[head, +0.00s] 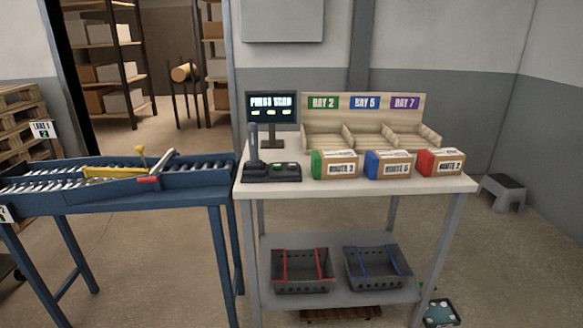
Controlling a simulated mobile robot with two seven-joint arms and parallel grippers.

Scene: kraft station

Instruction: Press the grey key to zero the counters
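A dark console (272,173) lies at the left front of the white-topped table (345,186). It carries a small green key (277,167) and other small keys, too small to tell which one is grey. A dark upright post (253,147) stands at the console's left rear. Behind it a monitor (272,104) on a stand reads what looks like "PRESS SCAN". Neither of my grippers shows in the head view.
Green (335,164), blue (387,165) and red (440,163) ended boxes stand right of the console, before a wooden bay rack (365,127). A blue roller conveyor (205,184) adjoins at left. Baskets sit on the lower shelf (338,296). A grey stool (503,190) stands right.

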